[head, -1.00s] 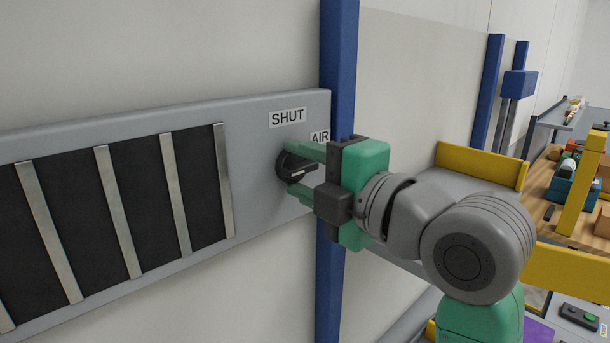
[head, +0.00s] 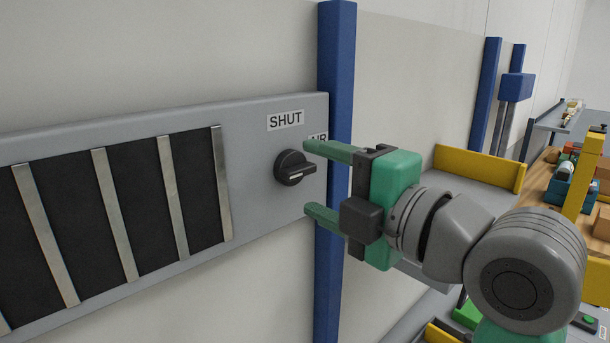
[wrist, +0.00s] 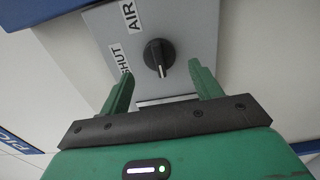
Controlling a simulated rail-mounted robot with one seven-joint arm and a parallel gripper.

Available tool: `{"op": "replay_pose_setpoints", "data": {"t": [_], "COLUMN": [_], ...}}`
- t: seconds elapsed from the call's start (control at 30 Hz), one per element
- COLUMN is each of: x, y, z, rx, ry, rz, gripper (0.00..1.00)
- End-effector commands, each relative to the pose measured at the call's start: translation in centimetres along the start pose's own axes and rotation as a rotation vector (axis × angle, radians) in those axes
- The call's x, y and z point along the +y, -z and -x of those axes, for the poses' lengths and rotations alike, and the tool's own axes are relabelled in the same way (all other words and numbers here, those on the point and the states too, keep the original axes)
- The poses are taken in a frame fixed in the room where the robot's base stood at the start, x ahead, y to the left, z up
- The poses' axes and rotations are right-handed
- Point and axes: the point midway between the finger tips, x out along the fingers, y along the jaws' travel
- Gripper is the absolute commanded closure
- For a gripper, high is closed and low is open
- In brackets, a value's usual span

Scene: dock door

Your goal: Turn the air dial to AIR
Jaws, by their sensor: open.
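The air dial (head: 294,168) is a round black knob with a raised grip bar and a pale line, set in a grey panel. In the head view its bar lies nearly level, tilted slightly. The SHUT label (head: 286,120) is above the dial; the AIR label (head: 319,139) is at its upper right, partly hidden by a finger. My gripper (head: 308,177) is open and empty, drawn back from the panel. In the wrist view, the dial (wrist: 159,57) stands beyond and between the open fingertips (wrist: 157,77), apart from them.
Dark slots with metal strips (head: 118,210) fill the panel's left side. A blue post (head: 335,60) stands behind the panel's right end. A yellow-edged grey ledge (head: 478,168) and a cluttered wooden bench (head: 545,195) are to the right.

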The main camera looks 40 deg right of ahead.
Motion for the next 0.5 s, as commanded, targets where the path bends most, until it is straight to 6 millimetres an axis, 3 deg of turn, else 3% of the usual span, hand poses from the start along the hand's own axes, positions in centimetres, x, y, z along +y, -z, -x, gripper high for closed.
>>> {"op": "replay_pose_setpoints", "data": {"t": [0.2, 0.5], "x": [-0.1, 0.0], "y": [-0.1, 0.0], "z": [3.6, 4.2], "rx": [-0.002, 0.000], "ry": [0.000, 0.000], "rz": [0.001, 0.000], "gripper": [0.36, 0.36]}}
